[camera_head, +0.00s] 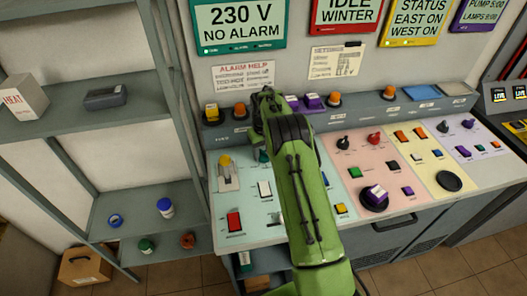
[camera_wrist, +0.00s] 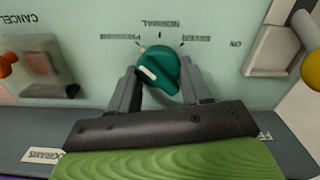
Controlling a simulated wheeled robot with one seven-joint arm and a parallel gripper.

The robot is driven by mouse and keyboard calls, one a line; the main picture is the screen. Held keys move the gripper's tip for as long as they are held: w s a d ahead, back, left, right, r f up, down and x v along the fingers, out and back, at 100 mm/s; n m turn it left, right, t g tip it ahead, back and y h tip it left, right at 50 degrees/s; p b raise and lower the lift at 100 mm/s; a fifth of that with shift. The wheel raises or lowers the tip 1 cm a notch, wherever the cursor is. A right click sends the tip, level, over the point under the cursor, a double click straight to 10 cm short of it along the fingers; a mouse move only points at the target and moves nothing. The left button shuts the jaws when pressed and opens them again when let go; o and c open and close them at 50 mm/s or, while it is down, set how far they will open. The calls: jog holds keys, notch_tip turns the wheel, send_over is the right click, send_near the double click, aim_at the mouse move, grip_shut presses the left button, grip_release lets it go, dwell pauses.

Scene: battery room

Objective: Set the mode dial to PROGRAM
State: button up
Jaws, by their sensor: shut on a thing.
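The teal mode dial (camera_wrist: 160,66) is on the pale green panel in the wrist view, with a white mark on its lower left side. Labels stand around it, upside down in this view: PROGRAM (camera_wrist: 119,37) at upper left, NORMAL (camera_wrist: 160,23) above, and what looks like SAVER (camera_wrist: 195,38) at upper right. Which label the dial points to is not clear. My gripper (camera_wrist: 160,85) has a finger on either side of the dial and is shut on it.
The wrist view shows an orange knob (camera_wrist: 7,62) and CANCEL lettering at left, and a pale switch (camera_wrist: 268,50) at right. In the head view, a yellow-topped lever (camera_head: 225,161), a white switch (camera_head: 265,189) and a red switch (camera_head: 234,221) sit near my arm.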

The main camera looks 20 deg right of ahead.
aim_at(263, 151)
jog(key=shift+r, duration=0.1)
jog(key=o, duration=1.1)
jog(key=shift+c, duration=0.2)
notch_tip(263, 151, up, 16)
jog(key=p, duration=0.2)
jog(key=shift+p, duration=0.35)
